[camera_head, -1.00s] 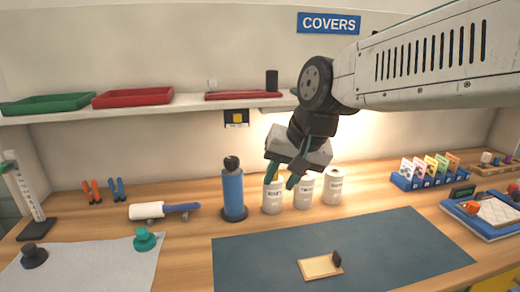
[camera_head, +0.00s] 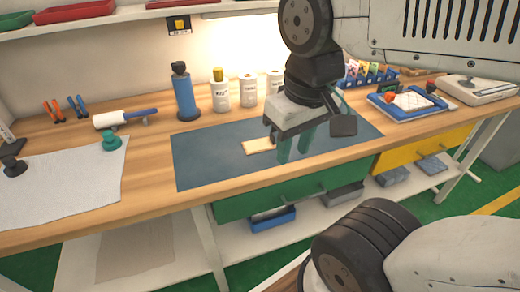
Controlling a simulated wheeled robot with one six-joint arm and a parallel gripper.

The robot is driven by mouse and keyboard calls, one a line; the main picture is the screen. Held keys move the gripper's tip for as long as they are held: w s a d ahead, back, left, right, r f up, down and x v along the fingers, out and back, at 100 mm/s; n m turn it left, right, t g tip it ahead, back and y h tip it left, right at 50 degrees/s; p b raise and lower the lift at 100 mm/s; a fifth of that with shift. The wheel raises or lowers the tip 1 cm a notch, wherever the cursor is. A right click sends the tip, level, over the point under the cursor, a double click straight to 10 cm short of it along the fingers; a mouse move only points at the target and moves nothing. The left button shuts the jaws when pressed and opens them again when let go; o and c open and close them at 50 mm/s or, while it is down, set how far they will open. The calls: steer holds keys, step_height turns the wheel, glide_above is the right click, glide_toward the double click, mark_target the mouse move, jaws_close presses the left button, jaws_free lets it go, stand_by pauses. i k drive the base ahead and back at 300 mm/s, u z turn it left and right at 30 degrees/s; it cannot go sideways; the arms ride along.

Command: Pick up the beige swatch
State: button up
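A small flat beige piece (camera_head: 258,146) lies on the dark blue-grey mat (camera_head: 205,160) on the workbench. It looks like a thin board or swatch, and its right end is hidden behind my gripper. My gripper (camera_head: 295,154) points down in front of the mat, with its two teal fingers apart and nothing seen between them. The fingertips appear just right of the beige piece in the picture; their height above the mat is hard to judge. Several coloured cards stand in a blue rack (camera_head: 352,82) at the back right, partly hidden by my arm.
A blue bottle (camera_head: 185,97) and white canisters (camera_head: 221,95) stand behind the mat. A white roller (camera_head: 110,120), a teal knob (camera_head: 112,141) and a pale sheet (camera_head: 70,185) are at the left. A blue tray (camera_head: 400,112) is at the right. Drawers are below.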

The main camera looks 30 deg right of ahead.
mark_target(261, 145)
steer(key=u, duration=2.4)
steer(key=i, duration=1.55)
steer(key=z, duration=3.5)
